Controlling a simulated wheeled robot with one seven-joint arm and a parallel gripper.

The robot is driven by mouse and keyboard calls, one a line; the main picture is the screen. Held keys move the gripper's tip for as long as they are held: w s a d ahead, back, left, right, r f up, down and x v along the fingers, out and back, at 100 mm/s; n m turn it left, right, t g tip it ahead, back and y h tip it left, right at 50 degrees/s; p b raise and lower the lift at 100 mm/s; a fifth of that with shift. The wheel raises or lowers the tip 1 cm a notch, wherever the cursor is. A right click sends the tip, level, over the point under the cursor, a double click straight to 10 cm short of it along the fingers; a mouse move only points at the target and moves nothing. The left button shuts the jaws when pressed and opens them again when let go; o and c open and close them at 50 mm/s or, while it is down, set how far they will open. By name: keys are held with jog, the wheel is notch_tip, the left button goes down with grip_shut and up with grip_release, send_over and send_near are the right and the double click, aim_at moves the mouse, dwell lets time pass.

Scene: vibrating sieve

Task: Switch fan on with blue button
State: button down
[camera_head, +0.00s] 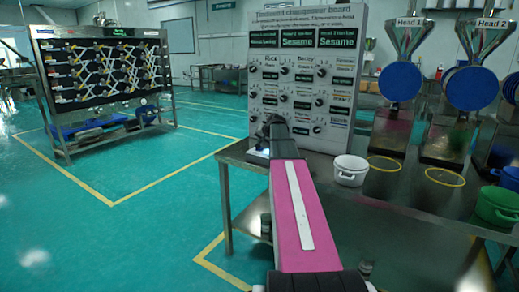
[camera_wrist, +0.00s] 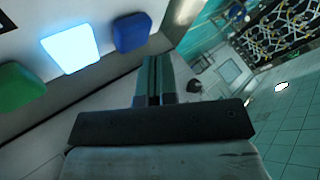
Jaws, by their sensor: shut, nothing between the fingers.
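In the wrist view a dark blue button (camera_wrist: 131,32) sits on a pale panel at the upper middle, in a row with a glowing pale-cyan button (camera_wrist: 70,45) and a green button (camera_wrist: 20,88) to its left. My gripper (camera_wrist: 155,62) is shut and empty. Its fingertips appear just below and right of the blue button in the picture; I cannot tell whether they touch anything. In the head view my gripper (camera_head: 268,132) is at the lower left of the tall labelled panel (camera_head: 290,60), and the buttons are not discernible there.
A metal table (camera_head: 370,200) carries a white pot (camera_head: 350,170), with a green pot (camera_head: 498,206) at the right. Blue-disc hoppers (camera_head: 400,80) stand behind. A rack (camera_head: 100,75) stands at the left, with open green floor (camera_head: 175,190) between.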

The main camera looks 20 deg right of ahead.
jog(key=shift+r, duration=2.55)
